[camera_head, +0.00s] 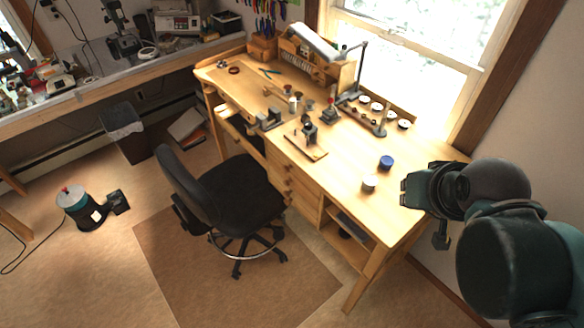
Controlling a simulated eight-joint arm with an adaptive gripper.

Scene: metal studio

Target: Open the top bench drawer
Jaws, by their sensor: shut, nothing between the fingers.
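The wooden workbench (340,208) stands under the window. Its stack of small drawers (303,195) with round knobs is in the front face, right of the chair. The top drawer (279,158) sits just below the benchtop and looks closed; the chair is close in front of the stack and hides part of the lower drawers. My gripper (404,188) is at the right, around the bench's right end, well apart from the drawers. Its fingers are shut and hold nothing.
A black swivel chair (240,188) stands close before the drawers on a brown floor mat (180,265). Tools, a blue jar (386,162) and a pale jar (369,184) stand on the benchtop. An open shelf (346,245) is at the bench's right end. The floor at front centre is clear.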

